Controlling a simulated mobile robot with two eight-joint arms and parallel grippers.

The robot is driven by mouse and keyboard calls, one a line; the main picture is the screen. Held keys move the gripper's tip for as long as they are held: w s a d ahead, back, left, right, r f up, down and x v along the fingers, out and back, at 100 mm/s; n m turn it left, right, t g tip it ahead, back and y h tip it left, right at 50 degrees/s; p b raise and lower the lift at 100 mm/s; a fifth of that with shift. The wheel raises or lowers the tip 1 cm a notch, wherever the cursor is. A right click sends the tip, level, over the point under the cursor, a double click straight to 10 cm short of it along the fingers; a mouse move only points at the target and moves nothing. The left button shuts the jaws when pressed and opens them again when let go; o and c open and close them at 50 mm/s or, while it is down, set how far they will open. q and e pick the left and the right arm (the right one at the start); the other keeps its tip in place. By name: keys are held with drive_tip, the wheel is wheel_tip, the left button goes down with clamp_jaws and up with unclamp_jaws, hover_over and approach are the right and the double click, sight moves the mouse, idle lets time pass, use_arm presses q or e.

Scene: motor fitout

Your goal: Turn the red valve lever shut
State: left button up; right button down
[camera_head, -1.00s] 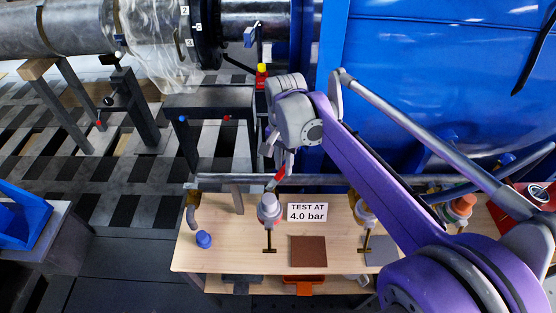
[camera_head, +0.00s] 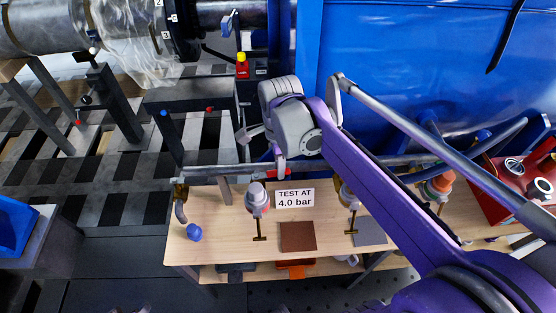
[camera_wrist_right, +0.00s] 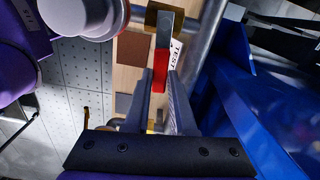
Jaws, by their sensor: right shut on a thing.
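The red valve lever (camera_head: 271,174) shows as a small red piece at the grey pipe along the back of the wooden bench. In the right wrist view the red lever (camera_wrist_right: 160,72) lies between the two grey fingers, with its grey end at a brass-coloured valve body (camera_wrist_right: 166,18). My right gripper (camera_head: 281,168) reaches down to the lever from above and is shut on it; the fingers (camera_wrist_right: 160,92) flank its red end. Part of the lever is hidden behind the gripper in the head view. My left gripper is not in view.
A "TEST AT 4.0 bar" sign (camera_head: 295,198) stands just in front of the pipe. Gauges on brass stems, including one grey-capped gauge (camera_head: 257,196), and a blue knob (camera_head: 194,232) are on the bench (camera_head: 215,250). A large blue tank (camera_head: 400,60) rises behind.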

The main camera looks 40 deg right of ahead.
drive_tip(key=shift+s+a+m, duration=0.15)
drive_tip(key=shift+s+m, duration=0.15)
drive_tip(key=shift+m, duration=0.4)
drive_tip(key=c, duration=0.7)
unclamp_jaws()
drive_tip(key=shift+c, duration=0.2)
wheel_tip(320, 180, up, 11)
drive_tip(key=shift+p, duration=0.45)
drive_tip(key=shift+s+f, duration=0.1)
drive_tip(key=shift+f, duration=0.05)
